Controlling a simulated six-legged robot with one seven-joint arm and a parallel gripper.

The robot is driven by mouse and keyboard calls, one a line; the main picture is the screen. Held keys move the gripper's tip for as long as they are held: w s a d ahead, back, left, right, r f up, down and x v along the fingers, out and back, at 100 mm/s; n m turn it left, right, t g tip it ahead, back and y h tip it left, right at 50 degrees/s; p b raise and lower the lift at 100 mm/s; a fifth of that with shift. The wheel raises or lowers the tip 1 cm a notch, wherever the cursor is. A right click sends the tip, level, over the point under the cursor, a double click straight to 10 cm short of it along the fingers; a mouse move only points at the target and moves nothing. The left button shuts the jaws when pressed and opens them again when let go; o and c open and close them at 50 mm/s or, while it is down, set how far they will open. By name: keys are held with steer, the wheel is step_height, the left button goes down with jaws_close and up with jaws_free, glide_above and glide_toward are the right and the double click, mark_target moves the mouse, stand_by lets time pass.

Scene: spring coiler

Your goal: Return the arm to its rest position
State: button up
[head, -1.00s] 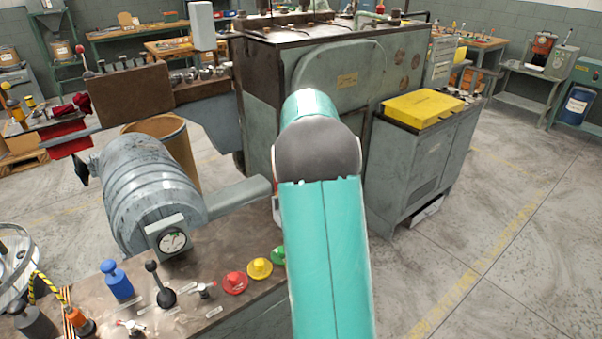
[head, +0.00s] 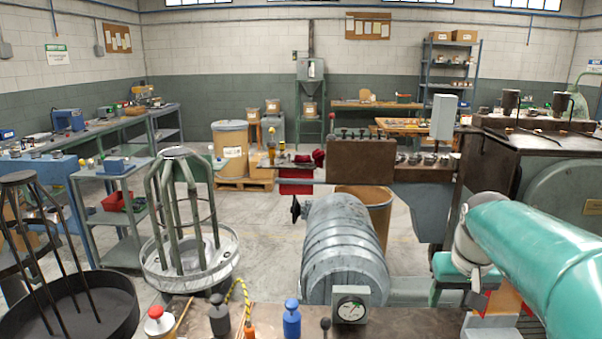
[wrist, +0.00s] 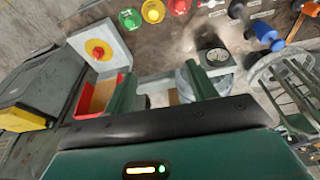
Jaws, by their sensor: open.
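My gripper (wrist: 160,88) is open in the wrist view, with its two green fingers apart and nothing held between them. Past the fingers lie the brown console top and its gauge (wrist: 217,55). In the head view my teal arm (head: 540,260) comes in from the right edge and bends at a grey joint low on the right. The parts below that joint are partly cut off by the lower edge, and the fingers are not clear there.
The wrist view shows a red stop button (wrist: 98,50) on a grey box and an orange-red bin (wrist: 95,98) near the left finger. The head view shows a ribbed grey motor (head: 345,245), a wire-reel stand (head: 185,230) and a blue knob (head: 292,318). Open floor lies behind.

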steer(key=s+a+f+n+t, duration=0.2)
steer(key=s+a, duration=1.2)
steer(key=a, duration=0.1)
steer(key=shift+s+a+f+t+y, duration=0.2)
steer(key=shift+s+a+t+y, duration=0.2)
